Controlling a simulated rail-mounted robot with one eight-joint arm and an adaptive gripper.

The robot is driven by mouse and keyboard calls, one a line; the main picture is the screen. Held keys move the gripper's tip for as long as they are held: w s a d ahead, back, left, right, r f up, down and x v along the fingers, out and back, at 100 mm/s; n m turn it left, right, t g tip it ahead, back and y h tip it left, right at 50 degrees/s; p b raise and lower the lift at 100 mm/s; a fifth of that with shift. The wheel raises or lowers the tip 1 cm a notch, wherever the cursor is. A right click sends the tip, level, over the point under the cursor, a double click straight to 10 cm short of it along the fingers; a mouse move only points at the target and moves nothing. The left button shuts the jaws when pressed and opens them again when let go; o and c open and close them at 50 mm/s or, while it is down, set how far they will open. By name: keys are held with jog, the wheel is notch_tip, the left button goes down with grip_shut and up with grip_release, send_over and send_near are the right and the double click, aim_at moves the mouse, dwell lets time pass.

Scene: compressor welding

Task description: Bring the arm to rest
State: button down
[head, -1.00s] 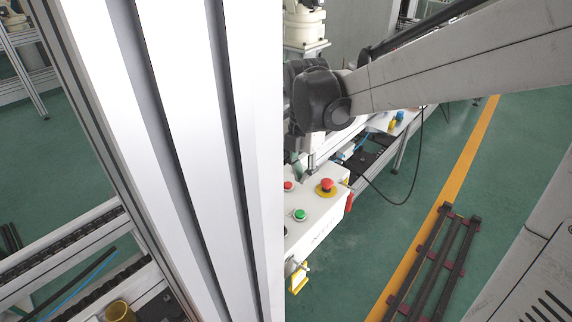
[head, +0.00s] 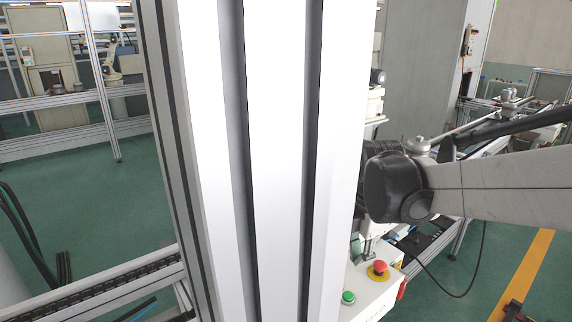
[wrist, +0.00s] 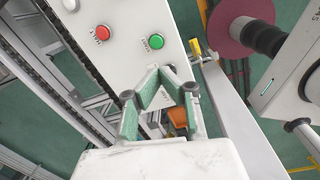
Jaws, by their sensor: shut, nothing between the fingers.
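My gripper (wrist: 163,84) shows in the wrist view, with its green fingers shut and nothing between them. It is in front of a white control box (wrist: 124,62) with a red button (wrist: 103,32) and a green button (wrist: 155,41); I cannot tell the gap between them. In the head view my arm (head: 490,186) runs in from the right to a dark joint. My gripper is hidden in that view.
In the head view, a red emergency stop (head: 379,268) and a green button (head: 348,297) are below my arm's dark joint. A chain conveyor (head: 95,296) is at lower left. Green floor (head: 495,262) with a yellow line (head: 529,272) is open at right.

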jog(key=s+f+m+t+b, duration=0.1)
jog(key=s+m+t+b, duration=0.2)
jog(key=s+m, duration=1)
jog(key=shift+s+m+t, duration=0.4)
jog(key=shift+m+t, duration=1.2)
jog(key=shift+m, duration=2.7)
jog(key=shift+f, duration=0.1)
